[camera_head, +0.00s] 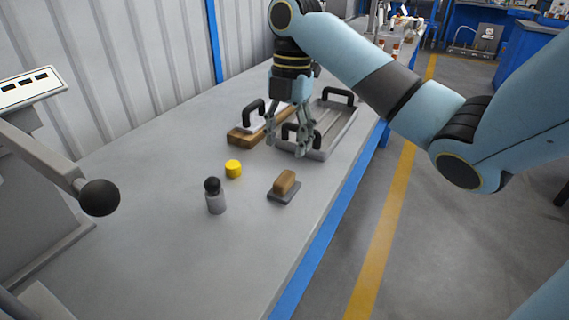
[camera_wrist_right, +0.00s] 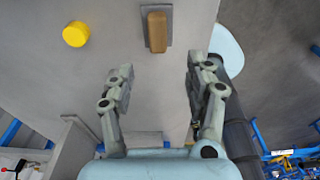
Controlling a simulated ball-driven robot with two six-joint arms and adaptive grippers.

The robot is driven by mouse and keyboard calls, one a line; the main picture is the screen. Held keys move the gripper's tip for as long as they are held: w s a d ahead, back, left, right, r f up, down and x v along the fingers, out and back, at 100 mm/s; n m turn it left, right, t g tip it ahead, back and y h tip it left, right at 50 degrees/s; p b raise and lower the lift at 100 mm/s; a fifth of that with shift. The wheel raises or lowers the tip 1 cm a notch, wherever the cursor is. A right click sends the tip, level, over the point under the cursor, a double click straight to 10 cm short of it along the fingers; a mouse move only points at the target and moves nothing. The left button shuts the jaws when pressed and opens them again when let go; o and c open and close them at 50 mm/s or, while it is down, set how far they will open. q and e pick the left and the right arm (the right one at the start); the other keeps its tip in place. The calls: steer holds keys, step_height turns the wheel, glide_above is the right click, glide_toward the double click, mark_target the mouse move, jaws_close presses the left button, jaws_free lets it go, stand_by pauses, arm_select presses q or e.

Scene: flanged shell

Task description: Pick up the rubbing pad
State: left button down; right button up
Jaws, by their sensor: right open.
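The rubbing pad (camera_head: 285,187) lies on the grey bench, a dark grey flat base with a brown block handle on top. In the right wrist view the pad (camera_wrist_right: 157,30) is at the top middle, ahead of the fingertips and apart from them. My right gripper (camera_head: 285,148) is open and empty, pointing down over the near end of the metal tray, behind the pad in the head view. Its two spread fingers also show in the right wrist view (camera_wrist_right: 161,70). My left gripper is out of view.
A yellow cylinder (camera_head: 233,169) and a grey bottle-like piece with a black top (camera_head: 215,197) stand left of the pad. A black-handled metal tray (camera_head: 335,135) and a wooden board (camera_head: 240,138) lie behind. The bench front is clear; its blue edge (camera_head: 310,255) is right.

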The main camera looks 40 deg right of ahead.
steer(key=b, duration=0.1)
glide_above(285, 177)
step_height(285, 177, down, 4)
steer(key=shift+s+a+f, duration=0.1)
steer(key=shift+s+f, duration=0.05)
steer(key=shift+f, duration=0.1)
steer(key=f, duration=0.2)
steer(key=f+b, duration=0.1)
steer(key=f, duration=0.2)
steer(key=shift+w+f, duration=0.2)
steer(key=shift+f, duration=0.1)
jaws_close()
